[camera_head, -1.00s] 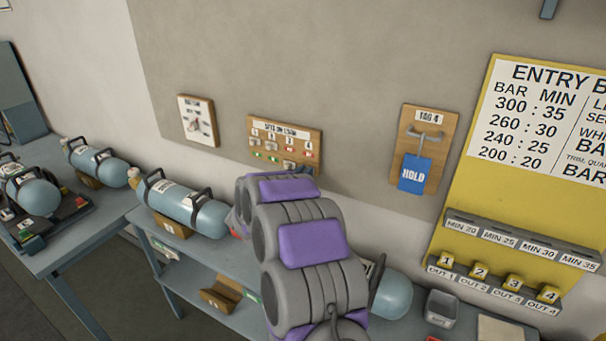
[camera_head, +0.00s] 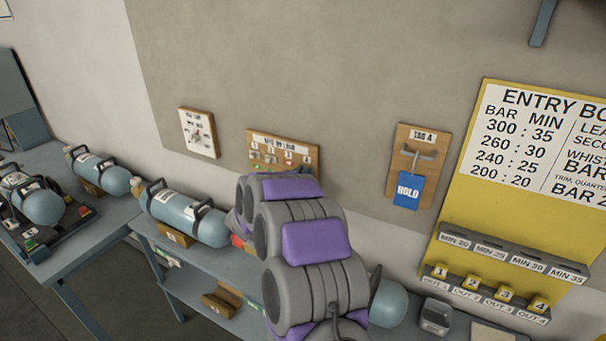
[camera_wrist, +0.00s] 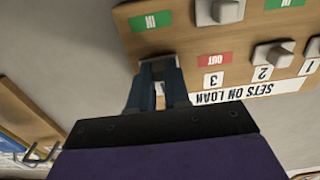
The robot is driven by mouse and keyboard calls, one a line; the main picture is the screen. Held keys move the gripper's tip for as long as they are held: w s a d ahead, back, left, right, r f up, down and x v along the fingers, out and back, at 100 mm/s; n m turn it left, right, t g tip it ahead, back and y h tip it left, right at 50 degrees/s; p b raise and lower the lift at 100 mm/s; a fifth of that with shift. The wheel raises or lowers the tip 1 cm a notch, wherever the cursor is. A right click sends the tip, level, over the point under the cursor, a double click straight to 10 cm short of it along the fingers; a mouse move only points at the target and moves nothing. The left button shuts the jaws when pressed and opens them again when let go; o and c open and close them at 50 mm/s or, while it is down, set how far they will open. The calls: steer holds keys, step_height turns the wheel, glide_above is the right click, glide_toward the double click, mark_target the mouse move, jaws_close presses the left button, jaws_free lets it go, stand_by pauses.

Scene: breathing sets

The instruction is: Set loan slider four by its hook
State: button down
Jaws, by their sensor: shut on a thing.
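The loan board (camera_head: 256,140), a wooden plate headed SETS ON LOAN, is on the wall and partly behind my arm. It appears upside down in the wrist view (camera_wrist: 130,14). My gripper (camera_wrist: 158,82) is shut on a grey slider knob (camera_wrist: 158,64) in the fourth column. That column's green IN label (camera_wrist: 150,20) is uncovered; its number and OUT label are hidden. Slider three (camera_wrist: 228,10) is at its IN end, with red OUT (camera_wrist: 214,60) showing. Slider two (camera_wrist: 268,55) is at its OUT end. The TAG 4 hook (camera_head: 417,151) carries a blue HOLD tag (camera_head: 408,189).
The yellow entry board (camera_head: 465,215) is at right. My arm covers the middle.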

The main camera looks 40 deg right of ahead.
steer(key=shift+w+a+r, duration=0.1)
steer(key=shift+r, duration=0.45)
steer(key=c, duration=1.4)
jaws_free()
steer(key=o, duration=0.3)
steer(key=shift+a, duration=0.35)
